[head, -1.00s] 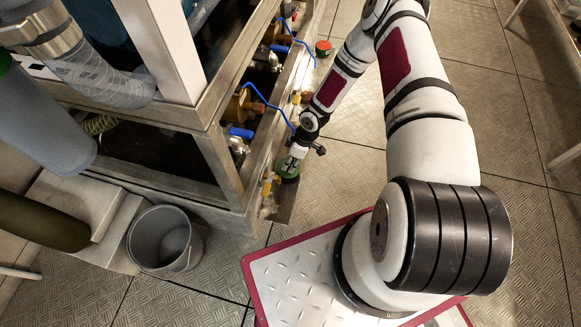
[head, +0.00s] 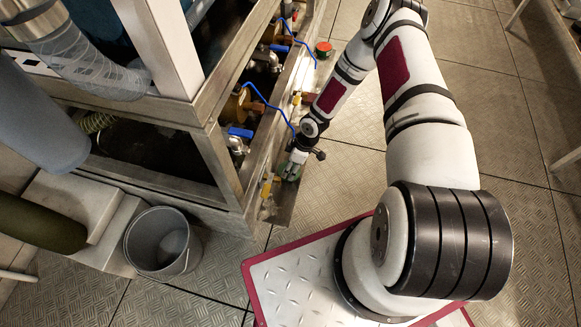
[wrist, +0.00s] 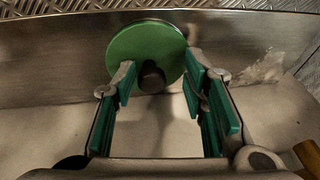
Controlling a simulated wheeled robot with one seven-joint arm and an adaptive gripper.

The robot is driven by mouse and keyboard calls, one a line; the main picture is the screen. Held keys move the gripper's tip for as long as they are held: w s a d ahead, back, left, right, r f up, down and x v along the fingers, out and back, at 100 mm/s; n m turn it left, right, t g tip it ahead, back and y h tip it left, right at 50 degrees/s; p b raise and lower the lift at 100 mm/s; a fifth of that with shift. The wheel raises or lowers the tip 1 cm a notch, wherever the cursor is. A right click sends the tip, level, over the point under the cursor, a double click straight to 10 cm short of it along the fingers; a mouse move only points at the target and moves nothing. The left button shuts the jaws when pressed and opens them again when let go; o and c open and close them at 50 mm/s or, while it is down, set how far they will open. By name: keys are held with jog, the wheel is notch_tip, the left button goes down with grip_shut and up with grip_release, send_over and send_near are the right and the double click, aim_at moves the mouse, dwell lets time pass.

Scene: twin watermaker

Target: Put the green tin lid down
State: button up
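The green tin lid (wrist: 145,45) is a round green disc with a dark knob, at the top middle of the wrist view. My gripper (wrist: 160,82) is open, its green-padded fingers apart on either side of the knob, with gaps showing beside it. The disc lies just beyond the fingertips, in front of a metal lip; I cannot tell whether it rests flat or leans. In the head view my gripper (head: 293,172) is low over the frame's bottom ledge, and the lid is hardly distinguishable there.
A metal frame (head: 225,165) with blue-handled valves (head: 240,133) and a blue hose stands left of my arm. A red-topped green tin (head: 323,49) stands farther back on the ledge. A grey bucket (head: 158,245) stands at lower left. Open floor lies to the right.

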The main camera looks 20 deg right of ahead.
jog(key=p+v, duration=0.5)
jog(key=v, duration=0.7)
jog(key=shift+r, duration=0.25)
jog(key=s+d+r+m+h, duration=0.1)
jog(key=d+r+m+h, duration=0.1)
jog(key=r, duration=1)
jog(key=s+d+r+m+g+h, duration=0.1)
jog(key=s+d+r+h, duration=0.15)
jog(key=r, duration=0.95)
jog(key=s+d+r+m+h, duration=0.1)
jog(key=d+r+m+h, duration=0.1)
jog(key=r, duration=1)
jog(key=s+a+r+m, duration=0.4)
jog(key=s+r, duration=0.8)
jog(key=s+a+r+m+y, duration=0.1)
jog(key=s+a+r, duration=0.1)
jog(key=s, duration=0.5)
jog(key=s+a+r+m+y, duration=0.1)
jog(key=s+a, duration=0.3)
jog(key=s, duration=0.4)
jog(key=shift+s+a+r+m+t+y, duration=0.3)
jog(key=shift+a+r+y, duration=0.05)
jog(key=shift+r+y, duration=0.1)
